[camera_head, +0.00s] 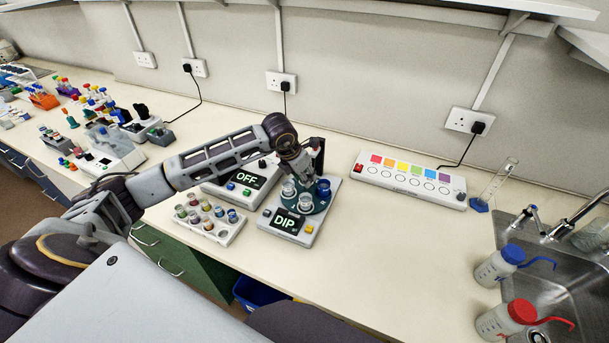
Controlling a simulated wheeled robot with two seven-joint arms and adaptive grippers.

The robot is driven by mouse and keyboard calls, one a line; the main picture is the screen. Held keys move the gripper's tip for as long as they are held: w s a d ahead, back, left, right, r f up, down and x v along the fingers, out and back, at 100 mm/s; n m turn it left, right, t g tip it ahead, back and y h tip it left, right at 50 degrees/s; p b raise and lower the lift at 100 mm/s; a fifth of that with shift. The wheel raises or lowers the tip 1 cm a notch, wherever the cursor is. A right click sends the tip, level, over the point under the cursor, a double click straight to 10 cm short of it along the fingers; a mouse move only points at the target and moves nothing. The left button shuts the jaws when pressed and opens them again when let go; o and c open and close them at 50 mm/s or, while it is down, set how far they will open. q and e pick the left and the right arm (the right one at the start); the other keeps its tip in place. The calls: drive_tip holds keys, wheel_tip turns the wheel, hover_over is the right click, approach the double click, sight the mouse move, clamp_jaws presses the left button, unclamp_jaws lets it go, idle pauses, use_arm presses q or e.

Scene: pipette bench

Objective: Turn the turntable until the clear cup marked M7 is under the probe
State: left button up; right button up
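The dark green turntable (311,206) sits on a grey device with a screen reading DIP (286,222). Two clear cups stand on it, one at the left (288,188) and one at the front (305,202). A blue cup (323,188) stands at its right. I cannot read M7 on any cup. My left gripper (305,172) points down over the back of the turntable, close behind the cups. I cannot tell whether it touches anything. Its fingers are too small and overlapped to judge. The probe is not clear behind my gripper and wrist. My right gripper is not in view.
A tray of small pots (211,222) and a device reading OFF (245,182) stand left of the turntable. A panel with coloured squares (409,180) lies behind right. A glass cylinder (494,184) and wash bottles (497,268) stand near the sink. The front-right bench is clear.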

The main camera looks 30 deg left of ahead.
use_arm(q)
clamp_jaws()
drive_tip(key=shift+a+f+m+h+b, duration=0.1)
drive_tip(key=shift+m+h+b, duration=0.3)
drive_tip(key=shift+m+b, duration=0.85)
drive_tip(key=shift+m+g+h+b, duration=0.3)
drive_tip(key=shift+m+g+b, duration=0.1)
drive_tip(key=shift+m+b, duration=0.6)
drive_tip(key=o, duration=0.5)
unclamp_jaws()
drive_tip(key=shift+r, duration=0.2)
